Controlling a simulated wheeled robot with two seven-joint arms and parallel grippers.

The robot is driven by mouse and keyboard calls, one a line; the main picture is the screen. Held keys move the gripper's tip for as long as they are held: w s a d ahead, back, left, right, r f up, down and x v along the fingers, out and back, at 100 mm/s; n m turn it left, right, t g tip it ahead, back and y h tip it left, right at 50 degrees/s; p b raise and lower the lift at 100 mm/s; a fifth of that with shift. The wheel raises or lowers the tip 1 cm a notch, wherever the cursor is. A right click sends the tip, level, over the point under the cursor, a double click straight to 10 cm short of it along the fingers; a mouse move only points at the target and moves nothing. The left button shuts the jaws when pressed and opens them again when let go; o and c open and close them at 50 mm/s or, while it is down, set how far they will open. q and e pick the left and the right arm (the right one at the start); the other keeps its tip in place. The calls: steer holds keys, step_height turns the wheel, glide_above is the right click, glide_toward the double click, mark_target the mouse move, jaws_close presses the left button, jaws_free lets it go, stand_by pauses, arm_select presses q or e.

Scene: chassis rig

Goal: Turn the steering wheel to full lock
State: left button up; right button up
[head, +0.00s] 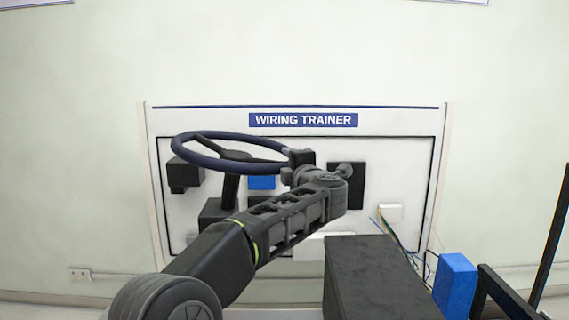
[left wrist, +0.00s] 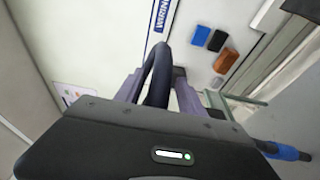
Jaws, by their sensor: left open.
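The steering wheel (head: 190,157) is a dark blue ring on a black column (head: 230,188), in front of the wiring trainer board in the head view. My left arm reaches up from the bottom to the wheel's right side, where my left gripper (head: 302,160) is at the rim. In the left wrist view the wheel rim (left wrist: 158,75) passes between the two grey fingers of the left gripper (left wrist: 155,85). The fingers stand apart on either side of the rim, with visible gaps. My right gripper is not in view.
The white wiring trainer board (head: 400,122) stands behind the wheel, carrying black and blue modules. A black box-shaped block (head: 370,270) and a blue block (head: 456,284) are at the lower right, near loose coloured wires (head: 400,240).

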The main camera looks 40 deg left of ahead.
arm_select(q)
steer(key=shift+d+r, duration=0.1)
steer(key=shift+d, duration=0.1)
steer(key=shift+c, duration=0.6)
steer(key=shift+a, duration=0.1)
jaws_close()
stand_by(0.6)
